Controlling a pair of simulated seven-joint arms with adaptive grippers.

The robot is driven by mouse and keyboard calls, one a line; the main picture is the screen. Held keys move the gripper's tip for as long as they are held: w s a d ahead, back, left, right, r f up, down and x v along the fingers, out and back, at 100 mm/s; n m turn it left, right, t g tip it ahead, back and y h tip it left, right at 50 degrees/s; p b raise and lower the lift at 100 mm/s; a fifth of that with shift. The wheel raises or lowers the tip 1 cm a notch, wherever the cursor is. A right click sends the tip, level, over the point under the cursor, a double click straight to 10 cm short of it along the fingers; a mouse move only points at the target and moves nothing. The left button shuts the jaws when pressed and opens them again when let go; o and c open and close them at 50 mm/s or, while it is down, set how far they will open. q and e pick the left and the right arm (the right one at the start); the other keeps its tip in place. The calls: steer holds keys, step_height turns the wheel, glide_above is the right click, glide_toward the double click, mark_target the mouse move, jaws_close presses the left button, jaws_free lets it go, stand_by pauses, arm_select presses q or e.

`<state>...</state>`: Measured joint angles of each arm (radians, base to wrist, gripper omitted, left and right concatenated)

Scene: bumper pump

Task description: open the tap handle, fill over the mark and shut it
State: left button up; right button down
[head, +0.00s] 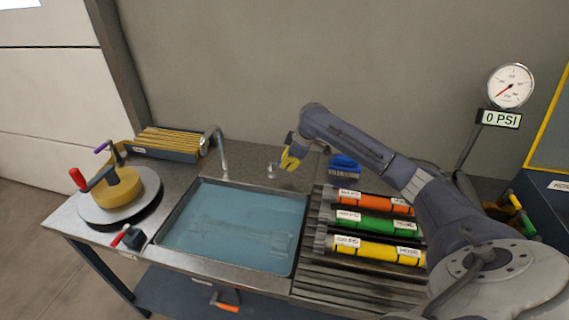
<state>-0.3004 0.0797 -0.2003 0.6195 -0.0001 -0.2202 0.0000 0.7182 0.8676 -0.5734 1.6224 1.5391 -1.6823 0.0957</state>
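A grey curved tap spout (219,148) stands at the back left corner of the basin (299,236). The basin holds blue-green water (235,225); I cannot make out a mark on its walls. A small metal knob (271,171) stands on the counter behind the basin, right of the spout; I cannot tell if it is the tap handle. My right gripper (288,160), with yellow fingers, is above the counter just right of the knob. It looks apart from the knob, and its finger gap is too small to judge. My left gripper is not in view.
A round turntable (142,205) with a red-handled crank stands left of the basin. Orange, green (375,225) and yellow hose rolls lie in a rack on the right, under my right arm. A gauge (510,87) above a "0 PSI" sign stands at the back right.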

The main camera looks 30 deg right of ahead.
steer(key=c, duration=1.4)
jaws_free()
steer(key=v, duration=1.2)
